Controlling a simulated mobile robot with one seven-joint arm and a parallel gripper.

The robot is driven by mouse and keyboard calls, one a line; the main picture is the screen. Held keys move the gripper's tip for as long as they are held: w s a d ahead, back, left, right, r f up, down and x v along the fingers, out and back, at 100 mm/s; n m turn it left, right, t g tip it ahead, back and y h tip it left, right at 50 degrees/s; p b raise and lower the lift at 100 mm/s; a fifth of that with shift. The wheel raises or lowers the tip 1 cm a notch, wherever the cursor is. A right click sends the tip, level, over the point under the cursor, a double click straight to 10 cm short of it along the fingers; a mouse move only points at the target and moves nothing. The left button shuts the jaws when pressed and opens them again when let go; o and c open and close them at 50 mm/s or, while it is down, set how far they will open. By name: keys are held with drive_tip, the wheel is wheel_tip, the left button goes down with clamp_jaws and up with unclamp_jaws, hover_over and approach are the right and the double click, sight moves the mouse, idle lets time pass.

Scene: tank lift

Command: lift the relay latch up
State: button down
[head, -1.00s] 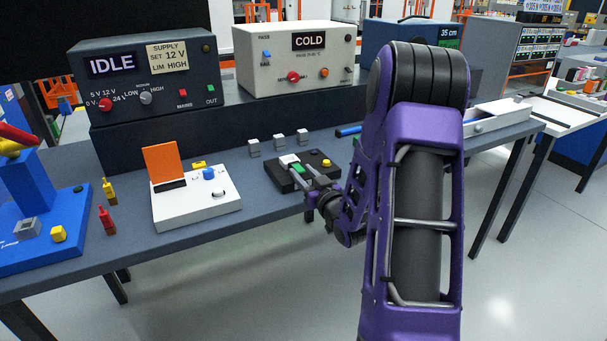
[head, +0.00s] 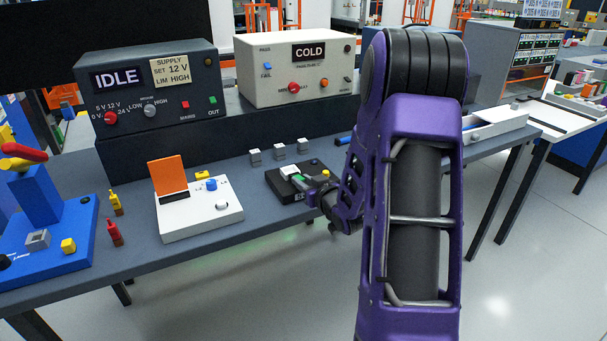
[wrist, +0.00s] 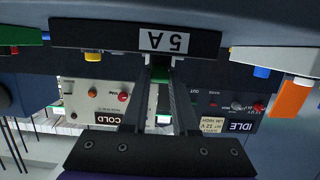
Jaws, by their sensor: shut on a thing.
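The relay latch (head: 299,179) looks like a small green piece beside a white block on a low black box (head: 283,193). My gripper (head: 307,182) reaches in from the right at the front of this box. In the wrist view, which is upside down, my gripper (wrist: 160,78) has its two fingers close together on the green latch (wrist: 160,73). A white "5 A" label (wrist: 150,40) is on the black box face just beyond the fingertips. The fingers hide part of the latch, so its exact angle cannot be told.
A white unit with an orange flap (head: 167,176) stands to the left. The "COLD" tester (head: 290,68) and "IDLE" supply (head: 140,95) are behind. A white tray (head: 485,128) lies right.

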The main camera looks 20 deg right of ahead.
sight(300, 178)
drive_tip(key=r+g+p, duration=0.2)
drive_tip(key=p, duration=0.1)
drive_tip(key=shift+w, duration=0.2)
drive_tip(key=shift+w+g+p, duration=0.2)
drive_tip(key=shift+g+p, duration=0.65)
drive_tip(key=shift+g, duration=0.15)
drive_tip(key=shift+w+d+r+g, duration=0.1)
drive_tip(key=shift+w+g, duration=0.05)
drive_tip(key=shift+g, duration=0.45)
drive_tip(key=shift+w+d+r+g, duration=0.1)
drive_tip(key=shift+w+g, duration=0.05)
drive_tip(key=shift+g, duration=0.45)
drive_tip(key=shift+w+a+r+g+b, duration=0.15)
drive_tip(key=shift+w+g, duration=0.1)
drive_tip(key=shift+g, duration=0.35)
drive_tip(key=shift+w+r+g+b, duration=0.15)
drive_tip(key=shift+w+g, duration=0.05)
drive_tip(key=shift+g, duration=0.7)
drive_tip(key=c, duration=0.7)
unclamp_jaws()
drive_tip(key=shift+r, duration=0.1)
